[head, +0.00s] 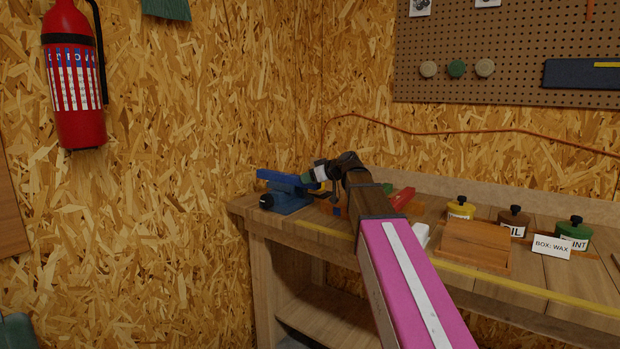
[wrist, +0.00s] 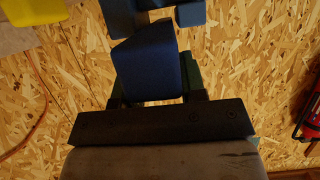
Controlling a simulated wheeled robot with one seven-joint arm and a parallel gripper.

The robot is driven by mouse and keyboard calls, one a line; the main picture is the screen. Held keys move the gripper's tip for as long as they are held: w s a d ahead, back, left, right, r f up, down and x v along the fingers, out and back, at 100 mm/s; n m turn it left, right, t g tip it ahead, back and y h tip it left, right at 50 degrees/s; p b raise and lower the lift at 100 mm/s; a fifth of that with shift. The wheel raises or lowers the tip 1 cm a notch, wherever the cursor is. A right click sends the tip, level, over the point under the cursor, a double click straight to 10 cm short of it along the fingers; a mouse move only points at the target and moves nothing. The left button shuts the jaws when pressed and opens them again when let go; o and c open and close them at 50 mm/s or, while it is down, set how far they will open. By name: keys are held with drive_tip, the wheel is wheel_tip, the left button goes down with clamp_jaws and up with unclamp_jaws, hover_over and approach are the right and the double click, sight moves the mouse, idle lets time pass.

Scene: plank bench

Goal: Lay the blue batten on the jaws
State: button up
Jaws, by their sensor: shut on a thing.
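The blue batten (head: 274,176) is at the left end of the bench, right above the blue vise (head: 290,205). My gripper (head: 310,177) is shut on the batten from the right. In the wrist view the batten (wrist: 147,65) sits between the fingers of my gripper (wrist: 152,88). Blue parts of the vise (wrist: 121,16) show just beyond the batten there. Batten and vise overlap in both views, so I cannot tell whether the batten touches the jaws. My arm hides part of the bench behind it.
The bench (head: 550,275) holds a red piece (head: 402,197), a wooden box (head: 474,245), yellow (head: 461,208), brown (head: 514,219) and green (head: 573,232) pots, and a "BOX: WAX" card (head: 552,247) to the right. A fire extinguisher (head: 74,80) hangs on the left wall.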

drive_tip(key=shift+f, duration=0.85)
idle(0.8)
drive_tip(key=o, duration=1.1)
